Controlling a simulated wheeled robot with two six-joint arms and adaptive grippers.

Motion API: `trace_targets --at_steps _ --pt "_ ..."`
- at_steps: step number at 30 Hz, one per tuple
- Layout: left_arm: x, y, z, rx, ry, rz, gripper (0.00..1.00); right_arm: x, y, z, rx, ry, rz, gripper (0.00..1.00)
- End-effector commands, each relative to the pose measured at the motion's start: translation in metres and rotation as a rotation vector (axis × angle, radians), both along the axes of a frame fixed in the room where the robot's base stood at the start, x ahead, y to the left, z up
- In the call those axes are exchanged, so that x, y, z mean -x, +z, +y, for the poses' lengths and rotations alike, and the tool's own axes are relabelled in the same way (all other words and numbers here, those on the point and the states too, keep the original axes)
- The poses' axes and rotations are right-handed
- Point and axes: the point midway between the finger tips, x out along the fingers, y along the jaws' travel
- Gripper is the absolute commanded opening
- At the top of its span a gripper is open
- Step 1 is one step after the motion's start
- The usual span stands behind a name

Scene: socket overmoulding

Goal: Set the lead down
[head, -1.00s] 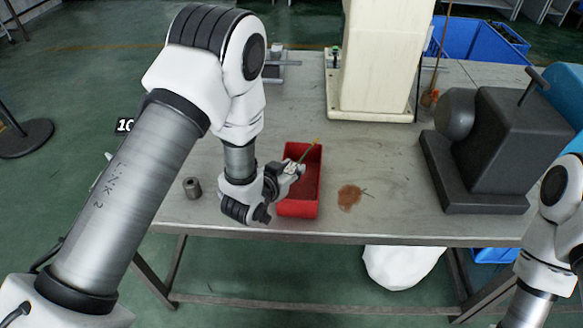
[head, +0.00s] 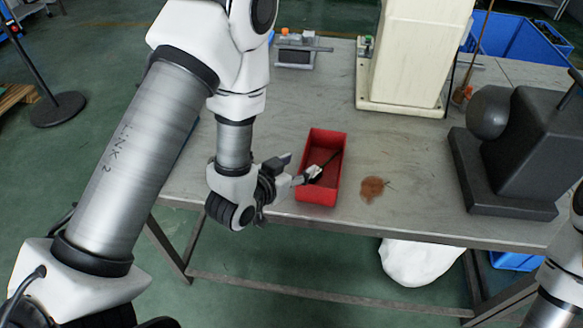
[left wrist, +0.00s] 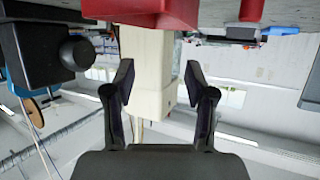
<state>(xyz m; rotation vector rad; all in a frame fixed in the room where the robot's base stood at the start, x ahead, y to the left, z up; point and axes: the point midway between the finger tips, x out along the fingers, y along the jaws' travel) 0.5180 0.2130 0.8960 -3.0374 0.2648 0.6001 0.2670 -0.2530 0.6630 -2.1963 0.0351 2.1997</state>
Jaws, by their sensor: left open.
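My left gripper (head: 305,178) is at the left side of a red bin (head: 307,196) near the table's front edge. In the left wrist view the jaws (left wrist: 158,82) are spread apart, with nothing between them. A thin dark piece with a pale end, likely the lead (head: 331,159), shows inside the bin just beyond the fingertips; it is too small to tell how it lies. The bin's red wall also shows at the top of the upside-down left wrist view (left wrist: 158,10). My right gripper is out of view.
A brown stain (head: 372,188) marks the table right of the bin. A cream machine column (head: 410,60) stands behind and a dark grey machine (head: 530,150) at the right. A small grey device (head: 295,52) sits at the back left. The table between is clear.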

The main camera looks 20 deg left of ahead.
Motion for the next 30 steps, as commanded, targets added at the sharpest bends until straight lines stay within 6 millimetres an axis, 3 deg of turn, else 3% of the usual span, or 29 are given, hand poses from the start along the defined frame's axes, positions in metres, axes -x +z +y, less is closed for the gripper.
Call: trace_targets --at_steps 1,3,11,14,17,18,21,24,25,27,30 --pt "0.007 0.015 0.001 0.002 0.0 0.008 0.55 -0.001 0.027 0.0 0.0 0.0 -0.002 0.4" --pt "0.013 0.016 0.002 0.001 0.001 0.005 0.55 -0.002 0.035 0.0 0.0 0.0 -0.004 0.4" --pt "0.021 0.011 0.004 0.0 0.001 0.004 0.55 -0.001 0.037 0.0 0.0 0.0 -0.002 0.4" --pt "0.03 -0.012 0.007 -0.008 0.011 0.09 0.55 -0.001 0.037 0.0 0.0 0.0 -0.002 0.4" --pt "0.067 -0.074 0.016 -0.028 0.044 0.343 0.55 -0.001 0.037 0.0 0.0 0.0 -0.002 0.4" --pt "0.091 -0.103 0.021 -0.038 0.066 0.48 0.55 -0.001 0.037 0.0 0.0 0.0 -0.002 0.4" --pt "0.163 -0.16 0.032 -0.058 0.118 0.816 0.55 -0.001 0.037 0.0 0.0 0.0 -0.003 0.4" --pt "0.223 -0.188 0.038 -0.069 0.163 1.066 0.55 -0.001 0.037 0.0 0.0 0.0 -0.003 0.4" --pt "0.234 -0.192 0.039 -0.071 0.173 1.113 0.55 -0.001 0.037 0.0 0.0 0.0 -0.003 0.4" --pt "0.25 -0.196 0.04 -0.073 0.185 1.176 0.55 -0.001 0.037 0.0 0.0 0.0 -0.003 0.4" --pt "0.252 -0.196 0.04 -0.073 0.186 1.186 0.55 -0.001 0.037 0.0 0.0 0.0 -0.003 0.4"
